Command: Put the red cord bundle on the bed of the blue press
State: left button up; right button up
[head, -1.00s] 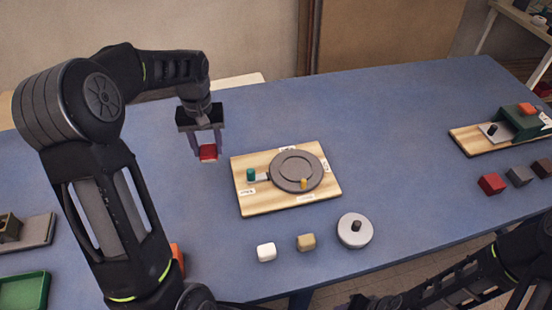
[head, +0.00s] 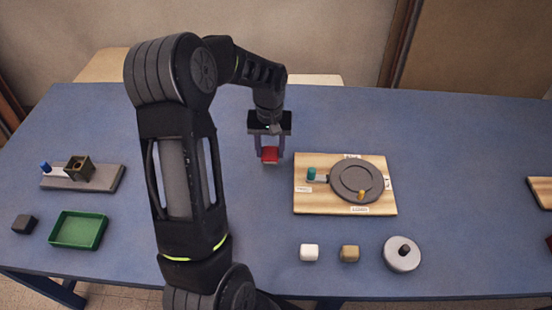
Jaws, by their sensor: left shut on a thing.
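My left gripper (head: 270,149) is shut on a small red bundle (head: 270,156), left of the wooden board and apart from it. The bundle seems to be held above the blue table; its exact height is hard to tell. At the far left is a device with a grey base plate (head: 108,178), a brown open block (head: 79,167) and a blue knob (head: 45,167). I cannot tell if it is the blue press. My right gripper is out of view.
A wooden board (head: 310,204) carries a grey disc (head: 356,177) and a teal peg. A green tray (head: 78,231) and a dark cube (head: 25,224) lie at front left. A white cube (head: 309,252), a tan cube (head: 349,253) and a grey knobbed disc (head: 402,260) stand in front.

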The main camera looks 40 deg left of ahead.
aim_at(270, 153)
pick_arm(q)
jog(key=shift+f, duration=0.75)
notch_tip(270, 153, down, 3)
jog(key=shift+r+p, duration=0.1)
jog(key=shift+p, duration=0.2)
jog(key=shift+f, duration=0.4)
jog(key=shift+f, duration=0.2)
jog(key=o, duration=1.5)
jog(key=shift+c, duration=0.2)
